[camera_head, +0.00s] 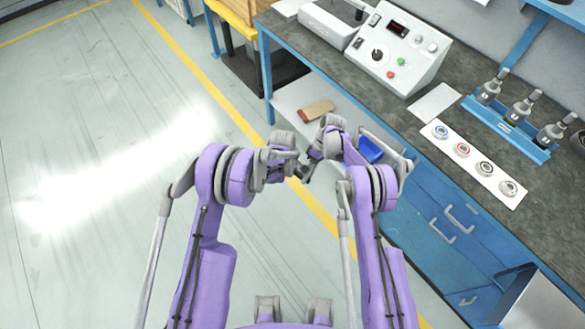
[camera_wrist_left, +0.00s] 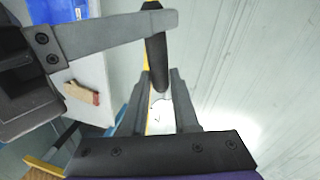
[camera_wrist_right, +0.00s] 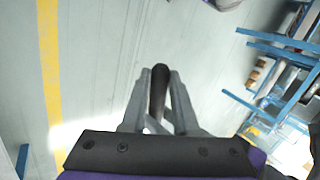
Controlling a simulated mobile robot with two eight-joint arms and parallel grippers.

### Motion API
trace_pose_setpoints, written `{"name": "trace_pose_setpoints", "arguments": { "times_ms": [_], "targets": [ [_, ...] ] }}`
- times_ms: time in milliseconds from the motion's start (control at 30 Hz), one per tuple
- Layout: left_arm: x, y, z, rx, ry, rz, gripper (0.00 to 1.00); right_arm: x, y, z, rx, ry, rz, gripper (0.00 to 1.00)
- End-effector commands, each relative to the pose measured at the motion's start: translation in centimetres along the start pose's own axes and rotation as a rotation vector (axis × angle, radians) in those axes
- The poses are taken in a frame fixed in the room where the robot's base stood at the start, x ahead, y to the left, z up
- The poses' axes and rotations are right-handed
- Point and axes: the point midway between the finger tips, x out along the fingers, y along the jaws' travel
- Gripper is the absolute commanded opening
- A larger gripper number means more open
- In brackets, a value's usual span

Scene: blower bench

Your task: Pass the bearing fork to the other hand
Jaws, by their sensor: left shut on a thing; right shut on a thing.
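The bearing fork shows as a dark, rounded bar (camera_wrist_left: 156,62) in the left wrist view and as a short dark end (camera_wrist_right: 158,84) in the right wrist view. My left gripper (camera_wrist_left: 162,82) is shut on it, a finger on each side. My right gripper (camera_wrist_right: 160,76) is also shut on it; its grey finger crosses the bar from the left in the left wrist view. In the head view my right gripper (camera_head: 313,160) and left gripper (camera_head: 296,170) meet over the floor in front of the bench. The fork is mostly hidden there.
The bench (camera_head: 420,120) stands to the right with a control box (camera_head: 397,48), a white strip (camera_head: 473,162) of several rings and a blue rack (camera_head: 510,130) of grey-black tools. Beneath are a blue bin (camera_head: 370,150) and a brown item (camera_head: 316,110). The floor at left is clear.

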Motion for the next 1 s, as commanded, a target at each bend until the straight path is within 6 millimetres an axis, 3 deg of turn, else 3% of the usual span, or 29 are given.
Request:
{"name": "trace_pose_setpoints", "arguments": {
  "times_ms": [200,233,400,767,1000],
  "targets": [
    [-0.1,0.3,0.0,0.001,0.002,0.007,0.00,0.2,-0.2,-0.1,-0.004,-0.005,-0.004,0.00],
    [-0.1,0.3,0.0,0.001,0.002,0.007,0.00,0.2,-0.2,-0.1,-0.005,-0.005,-0.004,0.33],
    [-0.1,0.2,0.0,0.001,0.001,0.005,0.00,0.1,-0.2,-0.1,-0.003,-0.004,-0.003,0.63],
    [-0.1,0.2,0.0,0.001,0.001,0.004,0.00,-0.3,-0.1,0.0,-0.002,-0.003,-0.002,0.63],
    [-0.1,0.1,0.0,0.001,0.001,0.003,0.00,-4.4,-0.1,0.0,-0.001,-0.002,-0.002,0.63]
  ]
}}
